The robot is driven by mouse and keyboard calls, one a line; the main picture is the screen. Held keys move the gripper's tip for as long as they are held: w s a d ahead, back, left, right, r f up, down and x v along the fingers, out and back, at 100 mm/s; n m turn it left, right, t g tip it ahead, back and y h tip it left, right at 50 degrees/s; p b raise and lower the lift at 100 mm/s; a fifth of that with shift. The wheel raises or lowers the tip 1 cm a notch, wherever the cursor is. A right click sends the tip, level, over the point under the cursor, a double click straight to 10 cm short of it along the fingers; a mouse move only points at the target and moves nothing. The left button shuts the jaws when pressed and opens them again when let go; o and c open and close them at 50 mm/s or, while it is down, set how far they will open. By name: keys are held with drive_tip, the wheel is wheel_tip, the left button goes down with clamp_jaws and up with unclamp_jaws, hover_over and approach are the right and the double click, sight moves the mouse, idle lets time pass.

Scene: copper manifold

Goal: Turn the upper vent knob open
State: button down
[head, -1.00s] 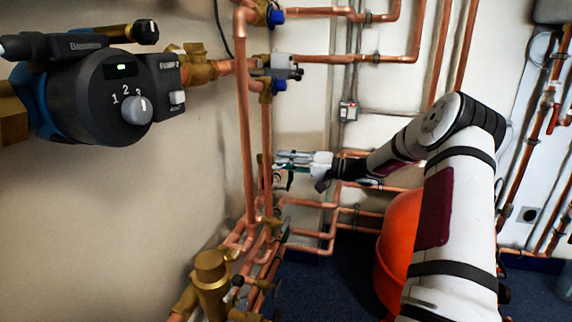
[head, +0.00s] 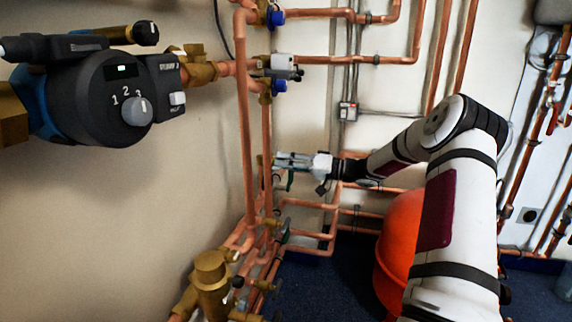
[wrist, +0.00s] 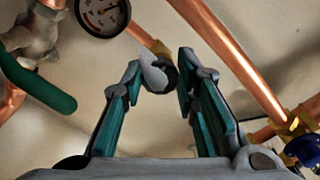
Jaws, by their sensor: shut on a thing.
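In the wrist view my gripper (wrist: 161,64) is closed around a small grey, rounded vent knob (wrist: 155,76), with one teal-and-grey finger on each side. In the head view my gripper (head: 280,161) reaches left to the vertical copper pipes. The knob is too small and covered to make out there, so how far it is turned cannot be told.
In the wrist view a round pressure gauge (wrist: 102,14) is at upper left and a green handle (wrist: 40,88) at left. A copper pipe (wrist: 235,60) runs close on the right. In the head view a pump (head: 105,95) and a red vessel (head: 400,235) stand nearby.

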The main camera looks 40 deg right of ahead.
drive_tip(key=c, duration=1.2)
unclamp_jaws()
drive_tip(key=shift+c, duration=0.2)
drive_tip(key=v, duration=1.2)
drive_tip(key=shift+d, duration=0.1)
drive_tip(key=shift+f, duration=0.1)
